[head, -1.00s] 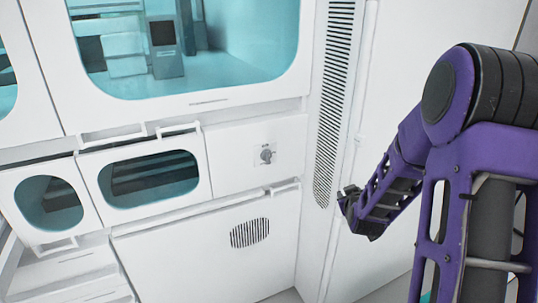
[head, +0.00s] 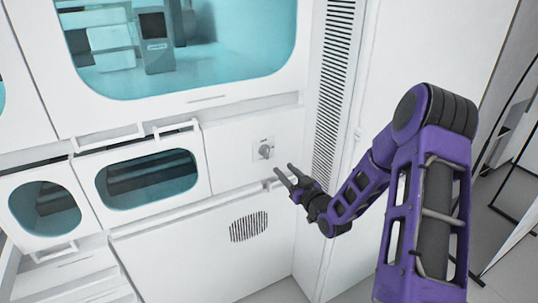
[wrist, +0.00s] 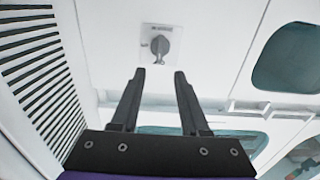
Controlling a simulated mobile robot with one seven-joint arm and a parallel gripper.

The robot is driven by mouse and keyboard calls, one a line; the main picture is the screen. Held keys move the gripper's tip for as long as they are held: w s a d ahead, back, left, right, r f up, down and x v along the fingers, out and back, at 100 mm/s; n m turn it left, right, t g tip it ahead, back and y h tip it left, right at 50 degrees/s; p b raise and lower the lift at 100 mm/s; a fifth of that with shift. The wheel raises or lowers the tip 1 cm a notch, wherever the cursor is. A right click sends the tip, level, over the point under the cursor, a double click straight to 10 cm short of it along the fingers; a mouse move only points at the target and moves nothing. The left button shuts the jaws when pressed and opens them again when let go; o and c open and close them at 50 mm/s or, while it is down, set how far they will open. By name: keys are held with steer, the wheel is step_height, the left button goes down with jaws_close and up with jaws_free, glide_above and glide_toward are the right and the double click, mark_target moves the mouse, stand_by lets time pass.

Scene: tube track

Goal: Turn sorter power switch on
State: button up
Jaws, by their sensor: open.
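The power switch (head: 265,151) is a grey rotary knob on a small light plate, set in the white front panel of the sorter. My gripper (head: 284,173) is open and empty, just below and to the right of the knob in the head view. In the wrist view the knob (wrist: 160,46) lies beyond the two dark fingertips (wrist: 159,74), roughly centred between them and apart from them. The small lettering on the plate is too blurred to read.
A slotted vent strip (head: 333,90) runs down the panel to the right of the switch. A ledge with a handle lies just below the switch. Teal windows (head: 150,178) are to the left and above.

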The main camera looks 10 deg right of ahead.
mark_target(268, 152)
steer(key=x, duration=1)
steer(key=shift+w+a, duration=0.1)
steer(key=shift+w, duration=0.15)
jaws_close()
